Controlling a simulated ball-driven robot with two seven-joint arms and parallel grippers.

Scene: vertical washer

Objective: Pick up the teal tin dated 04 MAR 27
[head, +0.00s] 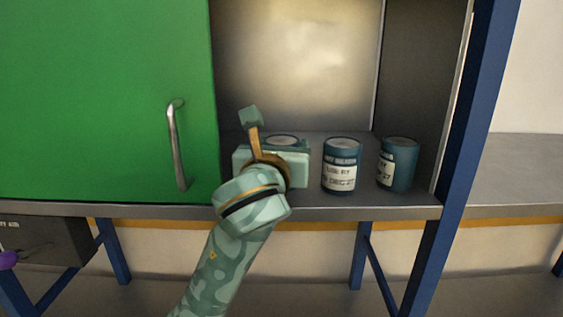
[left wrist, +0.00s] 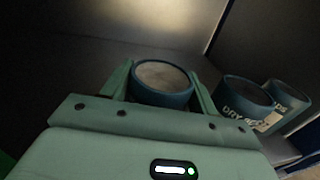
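A teal tin (head: 283,138) stands in the left part of the open bay, mostly hidden behind my left gripper (head: 282,150). Its label and date are hidden. In the left wrist view this tin (left wrist: 162,88) sits between the two fingers of my left gripper (left wrist: 160,88), very close to both; I cannot tell whether they press on it. A second teal tin (head: 342,152) to the right reads USE BY and DEC 27. A third teal tin (head: 404,165) is turned, with its label only partly visible, ending in 27. My right gripper is not in view.
A green door panel (head: 90,90) with a metal handle (head: 177,145) is left of the bay. A blue post (head: 470,130) bounds it at the right. The grey shelf edge (head: 380,213) runs along the front. The second tin stands a short gap from my left gripper.

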